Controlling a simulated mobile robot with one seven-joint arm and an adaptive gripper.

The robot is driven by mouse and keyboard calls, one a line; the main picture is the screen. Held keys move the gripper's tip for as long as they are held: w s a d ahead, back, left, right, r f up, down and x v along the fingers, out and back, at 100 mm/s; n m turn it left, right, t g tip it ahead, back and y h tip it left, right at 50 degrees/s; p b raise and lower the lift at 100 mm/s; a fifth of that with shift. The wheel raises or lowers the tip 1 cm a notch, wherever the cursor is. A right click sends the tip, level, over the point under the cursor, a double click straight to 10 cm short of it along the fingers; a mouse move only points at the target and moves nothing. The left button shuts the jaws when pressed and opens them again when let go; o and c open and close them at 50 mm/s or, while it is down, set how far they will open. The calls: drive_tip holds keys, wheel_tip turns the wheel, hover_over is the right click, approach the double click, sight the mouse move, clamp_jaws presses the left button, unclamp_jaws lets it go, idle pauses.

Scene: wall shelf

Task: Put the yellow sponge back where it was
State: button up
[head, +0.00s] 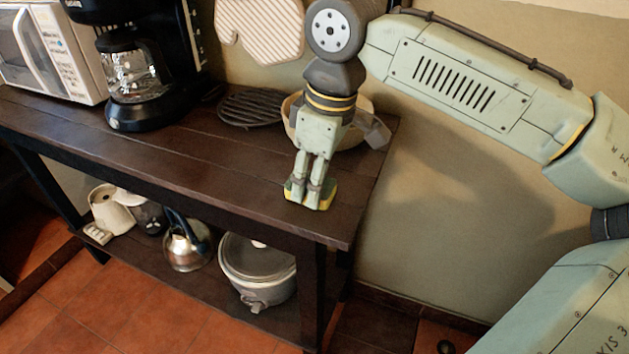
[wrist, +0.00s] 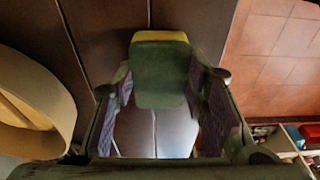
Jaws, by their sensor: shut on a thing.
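The sponge (wrist: 160,72) shows in the wrist view as a green face with a yellow edge at the top. It lies between the two fingers of my gripper (wrist: 163,85), which is shut on it. In the head view my gripper (head: 311,187) points down over the right end of the dark wooden table, near its front edge. Yellow and green parts of the sponge (head: 327,199) show around the fingertips there. The sponge is at or just above the tabletop; I cannot tell whether it touches.
A pale bowl (head: 361,106) stands right behind my gripper. A dark round grate (head: 252,108), a coffee maker (head: 140,85) and a white microwave (head: 62,40) stand further left on the table (head: 190,155). The tabletop left of my gripper is clear.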

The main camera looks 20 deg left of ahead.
sight(326, 186)
drive_tip(key=shift+f, duration=0.1)
drive_tip(key=shift+f, duration=0.1)
drive_tip(key=o, duration=1.2)
drive_tip(key=r, duration=0.4)
drive_tip(key=d+r, duration=0.1)
drive_tip(key=r, duration=0.3)
drive_tip(key=d+r, duration=0.1)
drive_tip(key=r, duration=0.3)
drive_tip(key=shift+r, duration=0.15)
